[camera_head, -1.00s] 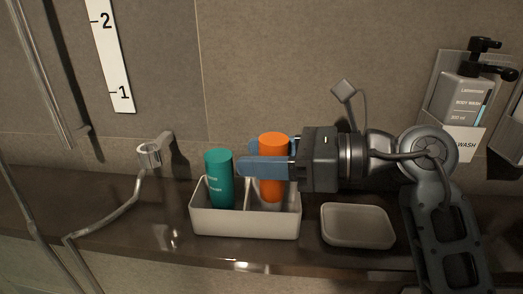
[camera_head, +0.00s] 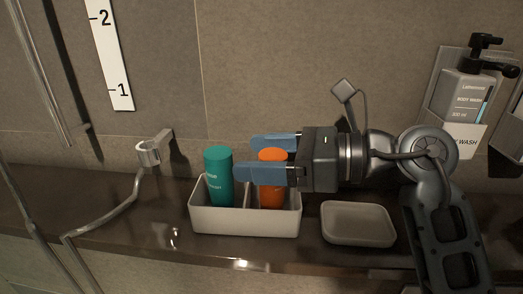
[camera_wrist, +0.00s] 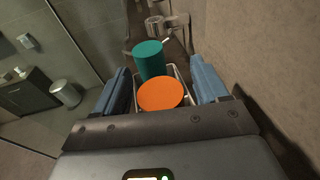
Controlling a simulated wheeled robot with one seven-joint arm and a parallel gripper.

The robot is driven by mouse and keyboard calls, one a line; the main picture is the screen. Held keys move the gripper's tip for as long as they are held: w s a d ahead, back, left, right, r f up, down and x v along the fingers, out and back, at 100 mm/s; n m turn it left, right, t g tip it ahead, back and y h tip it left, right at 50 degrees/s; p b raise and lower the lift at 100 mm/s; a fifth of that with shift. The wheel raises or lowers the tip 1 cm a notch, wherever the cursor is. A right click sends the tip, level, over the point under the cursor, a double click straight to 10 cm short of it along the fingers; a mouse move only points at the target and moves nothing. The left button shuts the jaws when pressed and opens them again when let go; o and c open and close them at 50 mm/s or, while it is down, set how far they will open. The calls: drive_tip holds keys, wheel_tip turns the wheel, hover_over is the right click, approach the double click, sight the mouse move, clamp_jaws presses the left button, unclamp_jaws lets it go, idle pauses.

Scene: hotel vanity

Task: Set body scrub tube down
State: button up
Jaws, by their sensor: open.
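An orange tube (camera_head: 271,190) stands upright in the right compartment of a white two-part caddy (camera_head: 243,221). A teal tube (camera_head: 219,178) with small white lettering stands in the left compartment, leaning slightly. I cannot read which label says body scrub. My gripper (camera_head: 247,158) is open, its blue fingers spread on either side of the orange tube's top with gaps. In the wrist view the orange top (camera_wrist: 161,94) lies between the fingers, nearer my palm, with the teal tube (camera_wrist: 149,60) just beyond. The near finger hides part of the orange tube.
A grey soap dish (camera_head: 357,223) sits right of the caddy on the dark counter (camera_head: 120,215). A body wash dispenser (camera_head: 467,95) hangs on the wall at right. A metal holder with a hose (camera_head: 150,152) is at left. The wall is close behind the caddy.

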drive_tip(key=shift+r+p, duration=0.4)
drive_tip(key=shift+r, duration=0.15)
drive_tip(key=b+v, duration=0.3)
drive_tip(key=v, duration=0.9)
drive_tip(key=shift+b, duration=0.35)
drive_tip(key=shift+f, duration=0.1)
